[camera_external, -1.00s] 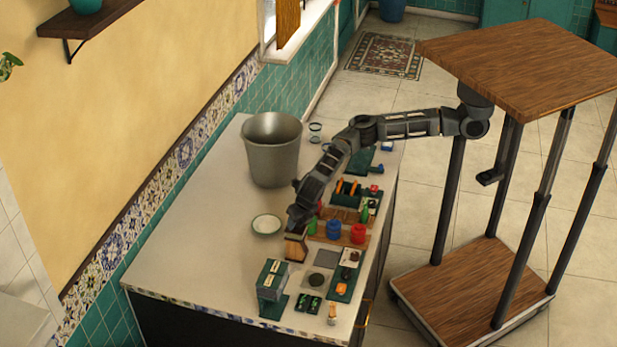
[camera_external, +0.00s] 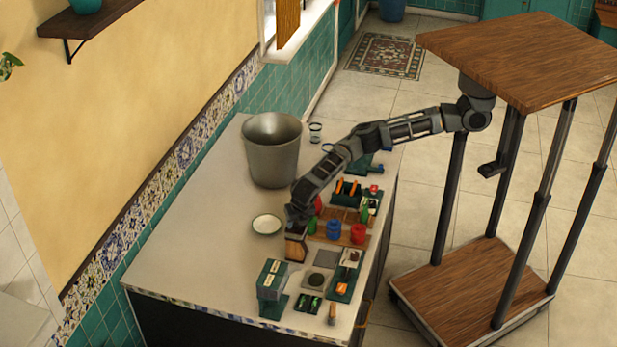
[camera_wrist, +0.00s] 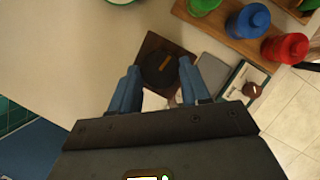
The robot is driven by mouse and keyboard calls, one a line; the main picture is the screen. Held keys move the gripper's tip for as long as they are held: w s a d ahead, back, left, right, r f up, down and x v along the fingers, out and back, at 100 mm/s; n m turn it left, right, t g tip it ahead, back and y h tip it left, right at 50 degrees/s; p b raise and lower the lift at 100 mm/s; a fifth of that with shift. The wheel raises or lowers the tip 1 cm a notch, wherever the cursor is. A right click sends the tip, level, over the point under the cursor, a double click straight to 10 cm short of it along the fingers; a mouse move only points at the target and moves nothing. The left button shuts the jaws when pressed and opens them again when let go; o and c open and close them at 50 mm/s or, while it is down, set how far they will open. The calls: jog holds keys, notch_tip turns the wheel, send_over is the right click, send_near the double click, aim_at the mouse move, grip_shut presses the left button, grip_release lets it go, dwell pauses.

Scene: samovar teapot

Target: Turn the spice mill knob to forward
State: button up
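The spice mill (camera_external: 296,248) is a wooden block near the middle of the counter in the external view. In the wrist view, its brown top (camera_wrist: 152,42) carries a round black knob (camera_wrist: 154,76) with a short orange-brown mark pointing toward the upper right. My gripper (camera_external: 298,216) is above the mill in the external view. In the wrist view my gripper (camera_wrist: 159,66) is open, with one blue-grey finger on each side of the knob. I cannot tell whether the fingers touch it or how high they are above it.
Green, blue (camera_external: 333,230) and red (camera_external: 358,234) jars stand on a wooden board just right of the mill. A teal-and-grey box (camera_external: 271,282) is in front. A white dish (camera_external: 266,225) and a large metal pot (camera_external: 273,150) stand left and behind. The counter's left is clear.

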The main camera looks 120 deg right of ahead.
jog(key=o, duration=0.4)
jog(key=v, duration=0.7)
jog(key=shift+a+r+b, duration=0.15)
jog(key=shift+r+b, duration=0.2)
jog(key=shift+r, duration=0.05)
jog(key=shift+f, duration=0.1)
